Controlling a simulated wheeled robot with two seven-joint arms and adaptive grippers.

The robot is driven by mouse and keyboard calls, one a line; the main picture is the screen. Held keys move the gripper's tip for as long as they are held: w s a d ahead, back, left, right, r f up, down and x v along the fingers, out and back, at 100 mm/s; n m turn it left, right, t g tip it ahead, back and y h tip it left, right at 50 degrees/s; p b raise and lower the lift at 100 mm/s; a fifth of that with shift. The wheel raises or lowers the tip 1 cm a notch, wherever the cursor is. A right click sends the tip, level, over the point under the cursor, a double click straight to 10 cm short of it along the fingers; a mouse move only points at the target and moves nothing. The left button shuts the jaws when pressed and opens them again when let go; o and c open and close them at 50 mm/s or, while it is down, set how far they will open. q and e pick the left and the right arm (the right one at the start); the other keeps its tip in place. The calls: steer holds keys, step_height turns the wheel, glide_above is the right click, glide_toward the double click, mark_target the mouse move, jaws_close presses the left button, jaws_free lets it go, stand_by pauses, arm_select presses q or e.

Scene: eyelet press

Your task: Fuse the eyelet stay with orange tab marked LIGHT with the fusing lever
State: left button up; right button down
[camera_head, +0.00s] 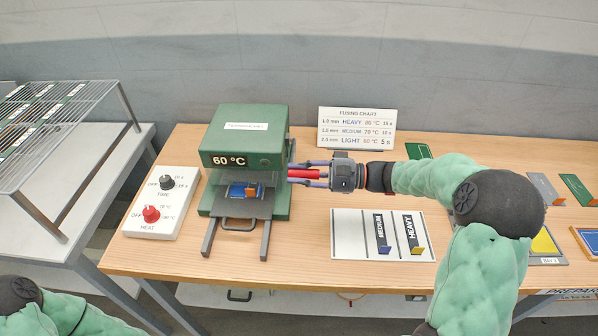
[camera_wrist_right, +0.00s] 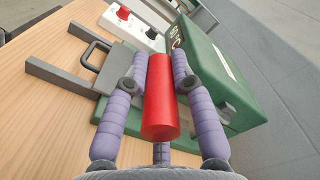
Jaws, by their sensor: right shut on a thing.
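The fusing lever's red handle (camera_head: 305,173) is at the right side of the green press (camera_head: 245,125). My right gripper (camera_head: 306,174) is shut on this handle; the red cylinder (camera_wrist_right: 160,98) lies between its purple fingers in the right wrist view. A blue piece with an orange tab (camera_head: 251,190) lies on the grey tray (camera_head: 240,208) at the press mouth; its marking is too small to read. The press display (camera_head: 229,160) reads 60 °C. My left gripper is out of view; only part of my left arm shows at bottom left.
A control box (camera_head: 160,203) with a black TIME dial and a red HEAT dial stands left of the press. The fusing chart (camera_head: 357,127) lists LIGHT at 60 °C, 5 s. A white mat (camera_head: 350,235) holds stays marked MEDIUM (camera_head: 382,234) and HEAVY (camera_head: 413,233). A wire rack (camera_head: 50,125) stands left.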

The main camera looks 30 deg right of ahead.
steer(key=shift+s+f, duration=0.1)
steer(key=shift+f, duration=0.35)
steer(key=shift+a+f, duration=0.1)
steer(key=c, duration=1)
jaws_free()
steer(key=shift+c, duration=0.2)
steer(key=shift+s+d, duration=0.1)
steer(key=shift+d, duration=0.25)
steer(key=v, duration=1.1)
steer(key=shift+s, duration=0.25)
steer(key=shift+d, duration=0.1)
